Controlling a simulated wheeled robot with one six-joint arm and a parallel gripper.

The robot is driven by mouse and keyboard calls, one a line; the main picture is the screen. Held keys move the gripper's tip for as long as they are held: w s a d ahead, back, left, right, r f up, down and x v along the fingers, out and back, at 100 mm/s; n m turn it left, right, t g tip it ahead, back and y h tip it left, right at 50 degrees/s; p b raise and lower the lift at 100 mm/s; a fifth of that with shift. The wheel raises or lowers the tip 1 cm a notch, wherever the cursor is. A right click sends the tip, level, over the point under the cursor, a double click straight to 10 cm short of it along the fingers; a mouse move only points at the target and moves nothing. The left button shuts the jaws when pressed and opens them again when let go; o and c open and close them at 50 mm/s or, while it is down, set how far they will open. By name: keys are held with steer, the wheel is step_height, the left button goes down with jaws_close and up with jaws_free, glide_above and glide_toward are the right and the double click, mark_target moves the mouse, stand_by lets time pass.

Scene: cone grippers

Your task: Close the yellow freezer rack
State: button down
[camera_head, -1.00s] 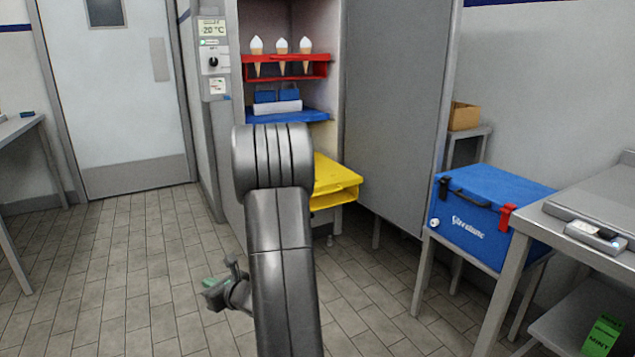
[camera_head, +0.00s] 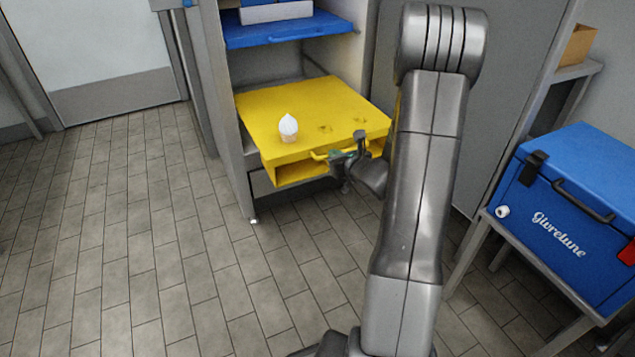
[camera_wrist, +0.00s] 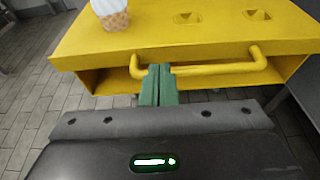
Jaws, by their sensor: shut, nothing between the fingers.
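The yellow freezer rack (camera_head: 300,116) juts out of the freezer's lower part in the head view. One ice cream cone (camera_head: 288,128) stands in it near the front left, and two holes to its right are empty. The rack's front handle (camera_wrist: 213,69) is a yellow bar in the wrist view. My gripper (camera_head: 340,156) is at the rack's front. In the wrist view its green fingers (camera_wrist: 158,84) are together, close to the left part of the handle. I cannot tell whether they touch it.
A blue shelf (camera_head: 285,32) with a white box is above the rack. The open freezer door (camera_head: 515,70) stands to the right of the rack. A blue cooler (camera_head: 572,215) sits on a stand at right. The tiled floor at left is clear.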

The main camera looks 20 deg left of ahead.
mark_target(323, 146)
steer(key=x, duration=0.5)
steer(key=shift+w+r+b, duration=0.1)
steer(key=shift+w+b, duration=0.05)
steer(key=shift+b, duration=0.2)
steer(key=shift+w+a, duration=0.1)
steer(key=shift+a, duration=0.05)
